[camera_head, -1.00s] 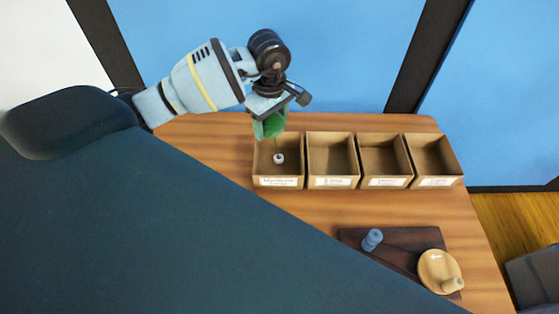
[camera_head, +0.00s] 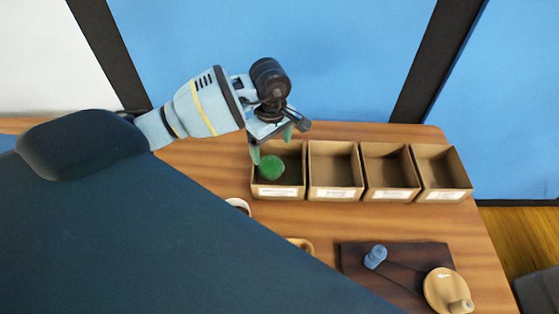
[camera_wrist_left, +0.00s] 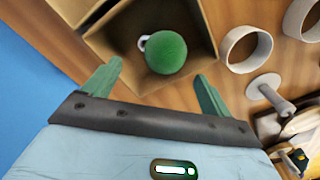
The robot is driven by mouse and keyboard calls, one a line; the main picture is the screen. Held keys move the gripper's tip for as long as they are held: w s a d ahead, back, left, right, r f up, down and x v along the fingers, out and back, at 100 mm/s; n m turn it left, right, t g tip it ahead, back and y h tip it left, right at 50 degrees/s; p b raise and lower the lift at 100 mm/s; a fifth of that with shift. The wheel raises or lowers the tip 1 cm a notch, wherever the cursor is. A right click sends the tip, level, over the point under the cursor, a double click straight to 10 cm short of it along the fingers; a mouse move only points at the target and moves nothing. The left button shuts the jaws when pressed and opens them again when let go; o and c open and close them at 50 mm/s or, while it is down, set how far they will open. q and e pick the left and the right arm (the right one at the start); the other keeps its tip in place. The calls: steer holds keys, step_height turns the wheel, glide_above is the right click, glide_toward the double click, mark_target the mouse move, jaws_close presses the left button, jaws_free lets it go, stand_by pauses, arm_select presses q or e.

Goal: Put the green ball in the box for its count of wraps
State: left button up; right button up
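The green ball (camera_head: 271,167) lies inside the leftmost box (camera_head: 277,193). In the left wrist view the ball (camera_wrist_left: 166,52) shows between and beyond my fingers, within the cardboard walls of that box (camera_wrist_left: 206,22). A small white ring-like thing (camera_wrist_left: 143,43) touches or sits beside the ball. My left gripper (camera_head: 271,147) is above this box with its fingers spread. In the wrist view the green fingers (camera_wrist_left: 155,85) are wide apart with nothing between them. My right gripper is not in view.
Three more labelled boxes, the second (camera_head: 335,194), third (camera_head: 389,195) and rightmost (camera_head: 443,194), stand in a row to the right and look empty. A dark board (camera_head: 395,258) with a blue peg (camera_head: 375,257) and a wooden disc (camera_head: 446,290) lies nearer.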

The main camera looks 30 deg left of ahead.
arm_select(q)
steer(key=shift+r, duration=0.1)
step_height(320, 180, up, 8)
steer(key=shift+f, duration=0.2)
stand_by(0.5)
stand_by(0.6)
